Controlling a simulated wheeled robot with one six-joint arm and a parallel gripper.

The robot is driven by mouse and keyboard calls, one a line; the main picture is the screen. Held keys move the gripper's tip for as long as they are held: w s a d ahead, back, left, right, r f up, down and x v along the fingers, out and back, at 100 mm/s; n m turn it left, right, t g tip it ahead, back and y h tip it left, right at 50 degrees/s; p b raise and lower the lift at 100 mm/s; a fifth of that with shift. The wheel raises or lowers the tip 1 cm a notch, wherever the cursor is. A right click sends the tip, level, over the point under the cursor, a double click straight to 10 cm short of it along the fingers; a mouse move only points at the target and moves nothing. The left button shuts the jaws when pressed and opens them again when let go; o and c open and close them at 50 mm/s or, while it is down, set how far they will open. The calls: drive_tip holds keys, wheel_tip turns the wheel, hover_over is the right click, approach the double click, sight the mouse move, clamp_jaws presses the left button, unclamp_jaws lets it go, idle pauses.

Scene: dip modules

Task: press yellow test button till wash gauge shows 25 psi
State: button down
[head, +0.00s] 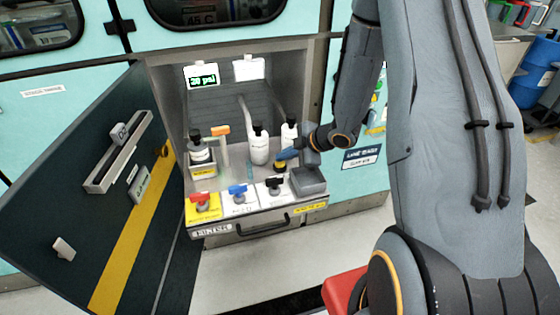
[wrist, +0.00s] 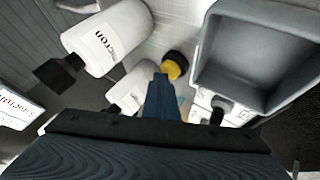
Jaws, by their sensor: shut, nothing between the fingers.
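The yellow test button (wrist: 174,69), with a dark top, shows just beyond my fingertips in the wrist view. In the head view the button (head: 280,167) is a small yellow and black shape under my gripper. My gripper (head: 286,154) is shut and empty, inside the open cabinet at its right side. In the wrist view my blue fingers (wrist: 161,78) overlap the button's lower left edge; I cannot tell whether they touch it. The wash gauge (head: 202,80) is a lit green display at the back upper left; it seems to read 30 psi, in small digits.
White bottles (head: 258,145) with black caps stand left of my gripper. A grey open tray (head: 308,180) is close on the right. Red, blue and black valve knobs (head: 237,193) line the front shelf. The dark cabinet door (head: 85,215) hangs open at left.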

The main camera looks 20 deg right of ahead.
sight(283, 164)
drive_tip(key=shift+r, duration=0.1)
drive_tip(key=shift+r+p, duration=0.9)
drive_tip(key=shift+p, duration=0.1)
wheel_tip(283, 164, up, 5)
drive_tip(key=p, duration=0.4)
idle(0.6)
